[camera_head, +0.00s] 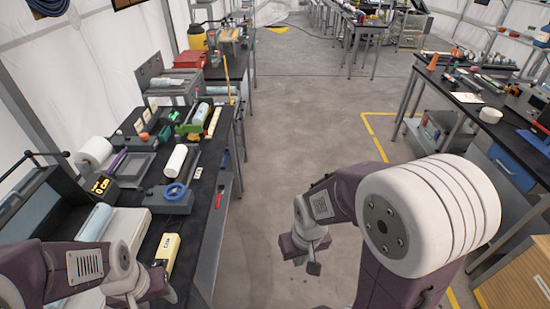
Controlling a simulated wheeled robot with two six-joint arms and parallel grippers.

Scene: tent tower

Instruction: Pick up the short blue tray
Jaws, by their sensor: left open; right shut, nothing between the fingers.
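I cannot clearly pick out a short blue tray. A blue, flat-looking object (534,141) lies at the right edge of the view on the right bench, partly cut off, and may be it. My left gripper (158,289) is low at the left, over the near edge of the left bench; it is open and appears empty. My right gripper (312,262) hangs over the bare floor between the benches, shut and empty, well apart from the blue object.
The floor aisle (300,130) is clear.

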